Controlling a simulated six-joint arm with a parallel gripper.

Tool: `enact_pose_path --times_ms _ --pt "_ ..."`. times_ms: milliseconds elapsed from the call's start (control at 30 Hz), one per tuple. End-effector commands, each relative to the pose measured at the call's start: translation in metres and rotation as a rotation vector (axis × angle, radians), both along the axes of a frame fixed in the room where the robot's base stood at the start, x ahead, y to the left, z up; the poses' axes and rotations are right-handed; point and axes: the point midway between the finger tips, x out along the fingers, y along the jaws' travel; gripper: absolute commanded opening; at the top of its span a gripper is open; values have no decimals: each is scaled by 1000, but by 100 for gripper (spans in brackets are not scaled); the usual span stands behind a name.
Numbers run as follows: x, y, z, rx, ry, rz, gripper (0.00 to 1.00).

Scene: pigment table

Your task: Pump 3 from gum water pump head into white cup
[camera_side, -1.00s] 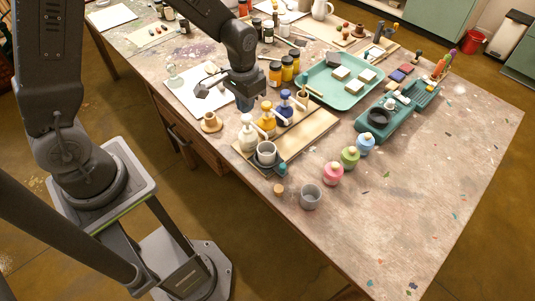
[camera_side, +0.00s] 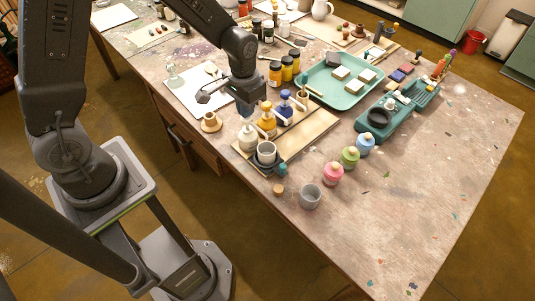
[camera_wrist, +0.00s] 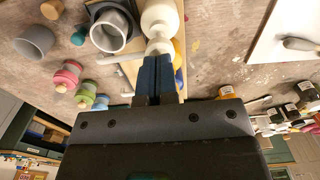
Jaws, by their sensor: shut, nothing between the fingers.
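A white pump bottle (camera_side: 248,139) stands at the near end of a row with a yellow pump bottle (camera_side: 267,121) and a blue pump bottle (camera_side: 285,108) on a wooden board. I cannot read which bottle holds gum water. My gripper (camera_side: 246,112) is shut and empty, pointing down just above the white bottle. In the wrist view its blue fingertips (camera_wrist: 158,58) overlap the white pump head (camera_wrist: 158,46); contact cannot be told.
A grey cup (camera_side: 311,197) and a cork-coloured piece (camera_side: 279,190) stand in front. Pink (camera_side: 333,173), green (camera_side: 350,157) and light blue (camera_side: 365,144) bottles stand to the right. A teal tray (camera_side: 318,88) lies behind. The right front of the table is clear.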

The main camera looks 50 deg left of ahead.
Motion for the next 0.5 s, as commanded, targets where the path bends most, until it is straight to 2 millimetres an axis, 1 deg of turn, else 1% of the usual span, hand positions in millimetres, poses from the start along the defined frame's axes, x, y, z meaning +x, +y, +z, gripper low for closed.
enact_pose_path --times_ms 500 --pt "0 0 -18 0 2 0 0"
